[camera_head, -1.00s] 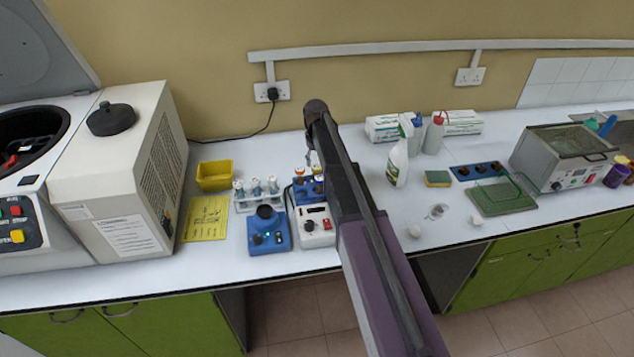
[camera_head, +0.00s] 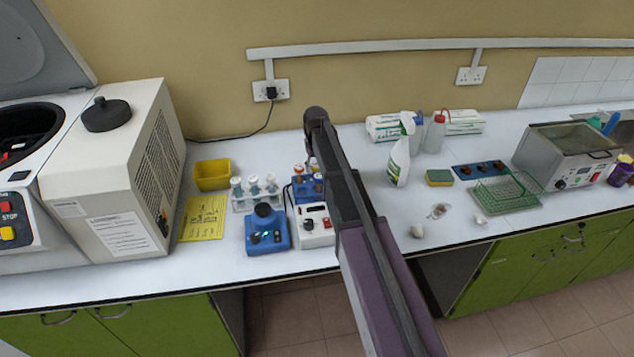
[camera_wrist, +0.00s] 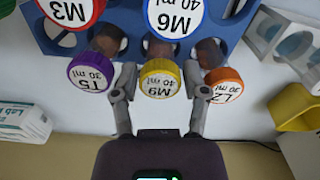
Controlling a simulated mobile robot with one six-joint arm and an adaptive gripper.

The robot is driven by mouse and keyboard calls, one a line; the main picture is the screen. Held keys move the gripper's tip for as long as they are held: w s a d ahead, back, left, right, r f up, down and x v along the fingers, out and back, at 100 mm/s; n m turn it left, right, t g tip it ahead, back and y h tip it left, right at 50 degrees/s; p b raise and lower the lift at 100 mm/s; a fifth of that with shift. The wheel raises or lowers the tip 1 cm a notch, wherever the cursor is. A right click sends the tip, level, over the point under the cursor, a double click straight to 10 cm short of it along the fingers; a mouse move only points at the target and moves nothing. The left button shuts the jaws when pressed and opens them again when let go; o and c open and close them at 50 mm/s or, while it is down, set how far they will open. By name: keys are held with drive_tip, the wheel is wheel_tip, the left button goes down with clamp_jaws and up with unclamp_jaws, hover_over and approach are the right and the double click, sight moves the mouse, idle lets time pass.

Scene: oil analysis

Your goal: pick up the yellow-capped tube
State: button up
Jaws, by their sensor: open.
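In the wrist view, the yellow-capped tube (camera_wrist: 160,78) stands in the front row of a blue rack (camera_wrist: 125,42), its cap marked M9, 40 ml. My gripper (camera_wrist: 160,86) is open, with one finger on each side of the yellow cap. The left finger lies between it and a purple cap (camera_wrist: 90,72); the right finger is close to an orange cap (camera_wrist: 224,85). I cannot tell whether either finger touches a cap. In the head view, my arm hides the gripper and part of the blue rack (camera_head: 305,190).
Behind the yellow cap are a red-rimmed cap (camera_wrist: 70,10) and another cap (camera_wrist: 172,14), marked M6. A white tube rack (camera_head: 243,203), yellow bin (camera_head: 213,176) and blue device (camera_head: 267,236) stand left of my arm. A spray bottle (camera_head: 399,160) stands to its right.

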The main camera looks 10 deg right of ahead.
drive_tip(key=shift+f+b, duration=0.6)
drive_tip(key=shift+f, duration=0.3)
clamp_jaws()
drive_tip(key=shift+r, duration=0.25)
wheel_tip(320, 180, up, 10)
drive_tip(key=p, duration=1)
drive_tip(key=shift+f, duration=0.2)
